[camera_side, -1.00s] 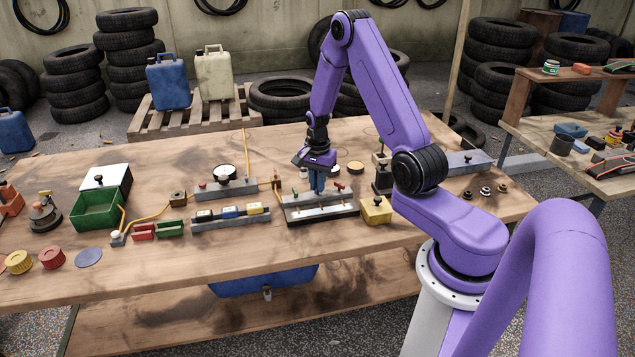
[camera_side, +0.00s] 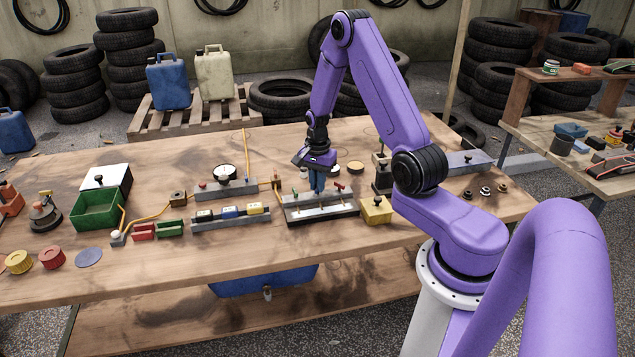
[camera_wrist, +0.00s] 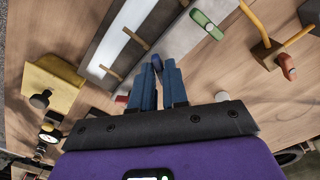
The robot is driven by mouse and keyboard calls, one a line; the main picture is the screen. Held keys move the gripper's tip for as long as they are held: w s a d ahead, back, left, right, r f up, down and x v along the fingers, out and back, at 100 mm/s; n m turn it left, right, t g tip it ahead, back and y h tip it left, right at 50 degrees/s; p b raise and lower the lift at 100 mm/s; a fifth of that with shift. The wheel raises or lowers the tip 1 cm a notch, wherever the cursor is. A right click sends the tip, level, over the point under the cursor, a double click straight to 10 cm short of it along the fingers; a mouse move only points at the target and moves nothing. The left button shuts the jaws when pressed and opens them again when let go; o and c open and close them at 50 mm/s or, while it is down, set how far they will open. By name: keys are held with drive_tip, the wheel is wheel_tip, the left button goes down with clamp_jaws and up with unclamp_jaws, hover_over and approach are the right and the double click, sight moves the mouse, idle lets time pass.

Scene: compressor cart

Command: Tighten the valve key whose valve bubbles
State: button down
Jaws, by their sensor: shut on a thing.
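The valve block (camera_side: 320,211) is a grey rail with a white strip along its front, near the middle of the bench. It also shows in the wrist view (camera_wrist: 190,45). My gripper (camera_side: 318,191) points down over its middle. In the wrist view, my gripper (camera_wrist: 158,67) has its blue fingers shut on a dark blue valve key (camera_wrist: 157,61), mostly hidden between the tips. A green valve key (camera_wrist: 207,25) stands on one side of it. A red valve key (camera_side: 339,186) stands on the other side, partly hidden in the wrist view (camera_wrist: 121,98). I cannot make out bubbles.
A yellow box (camera_side: 376,212) with a black knob stands right of the block. A rail with several coloured blocks (camera_side: 231,220) lies further left.

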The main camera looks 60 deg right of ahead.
drive_tip(key=shift+d, duration=0.1)
drive_tip(key=c, duration=1.2)
unclamp_jaws()
drive_tip(key=shift+r, duration=0.1)
wheel_tip(320, 180, up, 17)
drive_tip(key=shift+r, duration=0.15)
